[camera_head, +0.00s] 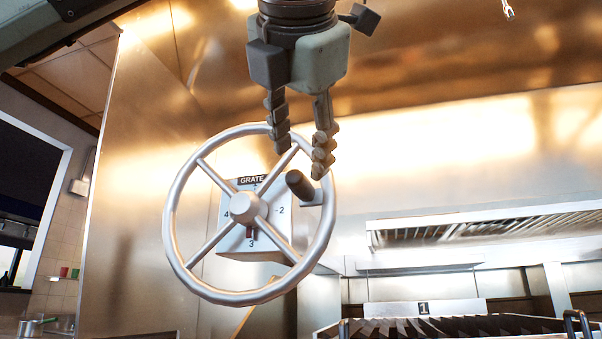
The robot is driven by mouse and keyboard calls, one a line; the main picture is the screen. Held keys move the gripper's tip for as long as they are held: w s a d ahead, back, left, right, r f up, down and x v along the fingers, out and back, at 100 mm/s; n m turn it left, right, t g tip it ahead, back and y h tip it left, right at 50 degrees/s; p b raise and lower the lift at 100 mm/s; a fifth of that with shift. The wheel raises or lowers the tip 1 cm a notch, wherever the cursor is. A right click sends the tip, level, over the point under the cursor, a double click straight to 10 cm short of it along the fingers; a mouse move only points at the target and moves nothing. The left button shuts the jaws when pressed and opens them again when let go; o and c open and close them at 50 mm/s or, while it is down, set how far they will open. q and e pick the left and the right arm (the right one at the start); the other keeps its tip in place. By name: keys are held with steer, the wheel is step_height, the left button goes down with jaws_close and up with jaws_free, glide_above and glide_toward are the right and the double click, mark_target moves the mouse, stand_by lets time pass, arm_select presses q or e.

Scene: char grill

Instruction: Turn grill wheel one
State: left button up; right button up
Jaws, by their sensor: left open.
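The grill wheel (182,262) is a silver ring with spokes and a round hub, left of centre. A dark handle knob (300,186) sticks out from the upper right of its rim. Behind it is a pale dial plate (228,243) marked GRATE, with numbers around the hub. My left gripper (302,162) hangs from the top with its fingers pointing down. It is open, and its fingertips are at the wheel's upper right, just above the knob. I cannot tell whether they touch the rim or knob. My right gripper is not in view.
A grill grate (440,326) with a plate marked 1 (424,308) lies at the lower right. A vented metal hood or shelf (485,229) is above it. Shiny metal panels stand behind the wheel. A small pot (34,327) is at the lower left.

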arm_select(q)
steer(key=v, duration=0.3)
steer(key=shift+s, duration=0.35)
stand_by(0.4)
